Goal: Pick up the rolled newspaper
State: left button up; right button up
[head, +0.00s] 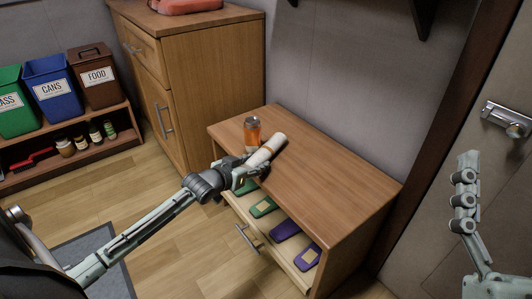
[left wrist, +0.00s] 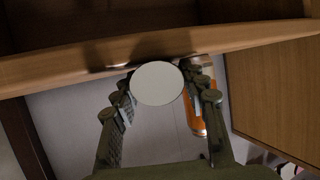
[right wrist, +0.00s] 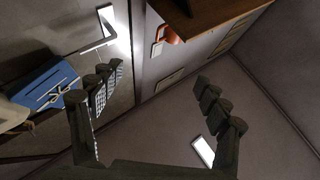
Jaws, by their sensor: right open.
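The rolled newspaper (head: 266,150) is a pale cream roll at the far left end of the wooden cabinet top, slanting up to the right beside an orange can. My left gripper (head: 246,173) is at its near end. In the left wrist view the round pale end of the newspaper (left wrist: 157,83) sits between the fingers of my left gripper (left wrist: 160,80), which close in on both sides of it. Whether the roll touches the cabinet top is unclear. My right gripper (right wrist: 158,75) is open and empty; it also shows at the right of the head view (head: 466,190).
The orange can (head: 252,132) stands close behind the newspaper. The cabinet's drawer (head: 243,208) is pulled out, with green and purple items inside. The cabinet top (head: 320,180) is otherwise clear. A taller cupboard (head: 205,80) stands at the back, a door (head: 470,130) at right.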

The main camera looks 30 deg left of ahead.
pick_arm(q)
jog(key=c, duration=0.6)
jog(key=shift+r, duration=0.1)
jog(key=shift+c, duration=0.3)
